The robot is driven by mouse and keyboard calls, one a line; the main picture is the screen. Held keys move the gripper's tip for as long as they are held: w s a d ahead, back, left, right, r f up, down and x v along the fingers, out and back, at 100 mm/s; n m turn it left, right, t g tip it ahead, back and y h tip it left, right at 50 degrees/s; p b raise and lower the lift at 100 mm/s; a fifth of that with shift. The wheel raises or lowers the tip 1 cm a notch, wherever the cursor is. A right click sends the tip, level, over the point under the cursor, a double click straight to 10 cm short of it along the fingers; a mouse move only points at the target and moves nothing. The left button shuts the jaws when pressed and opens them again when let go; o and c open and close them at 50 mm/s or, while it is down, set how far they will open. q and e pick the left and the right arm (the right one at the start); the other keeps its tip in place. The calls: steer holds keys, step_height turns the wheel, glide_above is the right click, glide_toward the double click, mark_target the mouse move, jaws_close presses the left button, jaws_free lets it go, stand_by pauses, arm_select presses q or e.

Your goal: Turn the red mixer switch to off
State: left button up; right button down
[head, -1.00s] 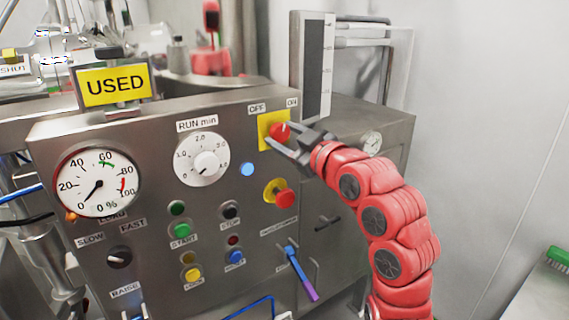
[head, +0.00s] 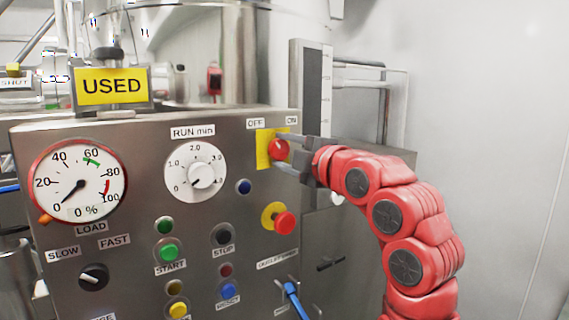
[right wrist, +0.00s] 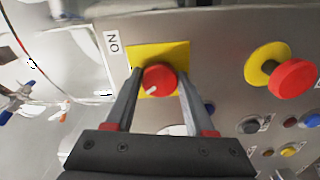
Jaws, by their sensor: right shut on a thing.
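The red mixer switch (head: 279,149) is a round knob on a yellow plate (head: 262,150) at the upper right of the steel panel. It sits below the OFF label (head: 255,124) and ON label (head: 291,120). My right gripper (head: 281,153) is shut on the knob, its fingers on either side. In the right wrist view the knob (right wrist: 159,79) is between the fingertips. Its white mark points to the lower left there, away from the ON label (right wrist: 113,42) and toward the OFF side. My left gripper is out of view.
A red mushroom button (head: 284,222) on a yellow base sits just below the switch. A dark blue lamp (head: 243,187) and the white RUN dial (head: 195,174) are to its left. START (head: 168,252) and other buttons are lower down.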

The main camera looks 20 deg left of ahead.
steer(key=shift+f+n+b, duration=0.1)
steer(key=shift+n+b, duration=0.45)
steer(key=shift+n, duration=0.45)
steer(key=shift+c, duration=1.3)
jaws_free()
steer(key=v, duration=1.7)
steer(key=shift+s+b, duration=0.2)
steer(key=shift+b, duration=0.1)
steer(key=shift+w+d, duration=0.1)
steer(key=shift+d, duration=0.1)
